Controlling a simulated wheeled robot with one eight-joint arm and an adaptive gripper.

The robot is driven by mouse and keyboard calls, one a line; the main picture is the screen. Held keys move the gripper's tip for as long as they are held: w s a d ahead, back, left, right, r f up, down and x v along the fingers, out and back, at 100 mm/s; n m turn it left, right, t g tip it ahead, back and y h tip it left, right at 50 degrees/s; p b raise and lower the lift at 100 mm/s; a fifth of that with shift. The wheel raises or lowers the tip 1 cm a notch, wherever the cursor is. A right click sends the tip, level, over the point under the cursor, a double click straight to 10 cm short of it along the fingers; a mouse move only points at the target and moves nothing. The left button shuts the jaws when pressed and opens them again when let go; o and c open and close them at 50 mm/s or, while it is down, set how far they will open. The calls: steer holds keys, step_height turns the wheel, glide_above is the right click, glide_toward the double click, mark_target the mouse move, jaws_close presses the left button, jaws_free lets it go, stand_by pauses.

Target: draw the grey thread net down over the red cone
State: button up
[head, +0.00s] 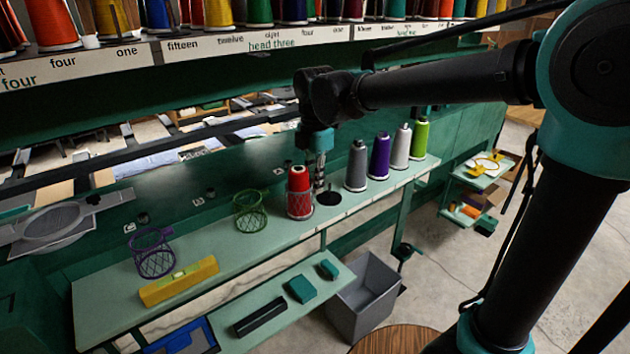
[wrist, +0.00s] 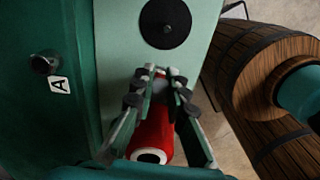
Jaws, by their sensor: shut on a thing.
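The red cone (head: 298,178) stands upright on the pale green shelf. The grey thread net (head: 299,205) shows as a mesh around the cone's lower part, with red showing above and through it. My gripper (head: 319,184) points down close against the cone's right side. In the wrist view, my gripper (wrist: 161,82) has its fingers close together, with the red cone (wrist: 156,128) and its white top between and below them. A small grey bit, which I take as the net's edge, lies at the fingertips. The fingers hide most of the net there.
Grey (head: 357,165), purple (head: 379,157), white (head: 401,147) and green (head: 420,138) cones stand to the right. A black disc (wrist: 165,23) lies beside the cone.

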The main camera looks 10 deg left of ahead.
steer(key=o, duration=0.8)
steer(key=shift+r, duration=0.1)
step_height(320, 180, up, 11)
steer(key=w+d+f+m+t, duration=0.2)
steer(key=d+f+m, duration=1.35)
steer(key=d, duration=0.45)
steer(key=s+d+f+m, duration=0.3)
steer(key=d+f+m, duration=0.1)
steer(key=s+d+f+m+t, duration=0.1)
steer(key=s+d+f+m, duration=0.2)
steer(key=d+f+m, duration=0.1)
steer(key=s+d+f+m+t, duration=0.1)
steer(key=s+d+f+m, duration=0.3)
steer(key=d+f, duration=0.1)
steer(key=shift+d+f, duration=0.25)
steer(key=shift+f, duration=0.05)
